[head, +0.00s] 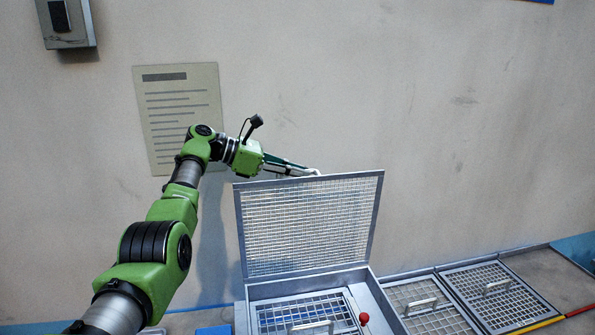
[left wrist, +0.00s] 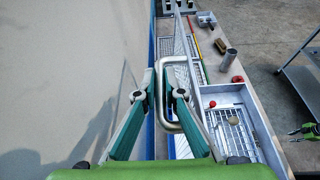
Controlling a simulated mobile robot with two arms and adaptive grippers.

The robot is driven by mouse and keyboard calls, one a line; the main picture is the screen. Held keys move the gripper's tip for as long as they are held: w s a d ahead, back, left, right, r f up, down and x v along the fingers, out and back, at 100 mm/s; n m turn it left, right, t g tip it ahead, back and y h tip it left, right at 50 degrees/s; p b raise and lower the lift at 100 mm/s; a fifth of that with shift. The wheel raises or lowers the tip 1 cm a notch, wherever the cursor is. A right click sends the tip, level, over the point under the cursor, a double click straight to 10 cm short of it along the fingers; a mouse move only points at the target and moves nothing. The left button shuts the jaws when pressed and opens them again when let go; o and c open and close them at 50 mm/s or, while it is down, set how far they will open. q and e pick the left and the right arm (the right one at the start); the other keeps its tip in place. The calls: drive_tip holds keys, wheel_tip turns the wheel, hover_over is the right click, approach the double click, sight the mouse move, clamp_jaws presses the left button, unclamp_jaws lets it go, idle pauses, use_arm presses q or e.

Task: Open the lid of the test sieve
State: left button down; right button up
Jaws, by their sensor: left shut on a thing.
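The sieve's lid (head: 310,225) is a grey metal frame with wire mesh. It stands raised steeply at the back of the open sieve box (head: 240,318). My left gripper (head: 314,172) reaches behind the lid's top edge, and its fingertips are partly hidden there. In the left wrist view my left gripper (left wrist: 160,97) is shut on the lid's handle (left wrist: 171,126), a pale bent bar. The lid is seen nearly edge-on there, beside the box. Inside the box lies a grid (head: 285,313) with its own handle.
A red knob (head: 364,318) is at the box's right side. More mesh panels with handles (head: 497,284) lie to the right along the bench. The wall (head: 450,130) with a posted sheet (head: 180,105) is close behind. A cart (left wrist: 302,85) stands across the floor.

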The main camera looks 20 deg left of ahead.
use_arm(q)
drive_tip(key=shift+s+f, duration=0.15)
drive_tip(key=shift+f, duration=0.2)
drive_tip(key=c, duration=2.1)
unclamp_jaws()
drive_tip(key=shift+c, duration=0.2)
drive_tip(key=shift+a+r, duration=0.1)
drive_tip(key=v, duration=1.2)
